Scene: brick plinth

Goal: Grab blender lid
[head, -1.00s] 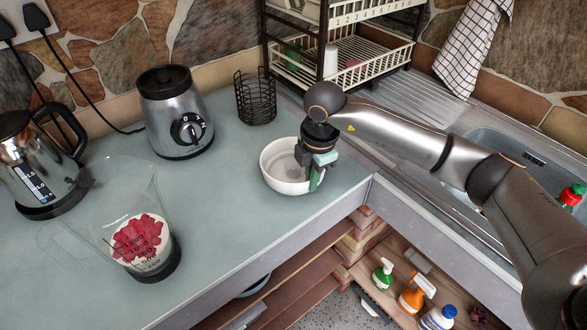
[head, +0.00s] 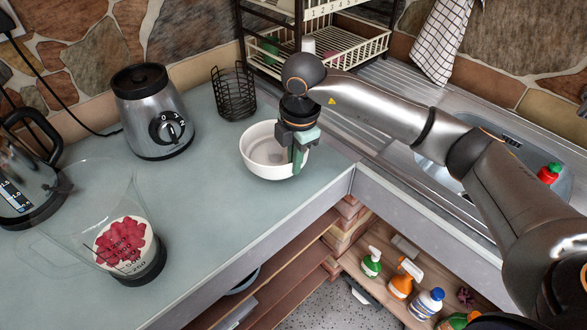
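I cannot make out a separate blender lid. The silver blender base (head: 152,112) stands at the back left, with a black top and a front dial. The clear blender jug (head: 95,205) stands upright in front of it, with red pieces in its lower part. My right gripper (head: 297,160) points down at the right side of a white bowl (head: 262,165), with its fingers at the rim. They overlap the rim in the picture, and I cannot tell whether they grip it. My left gripper is not in view.
A kettle (head: 20,185) stands at the left edge. A black wire basket (head: 234,94) and a dish rack (head: 350,48) stand behind the bowl. The sink (head: 510,140) is at the right. Bottles, including an orange spray bottle (head: 403,283), stand on a lower shelf. The counter between jug and bowl is clear.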

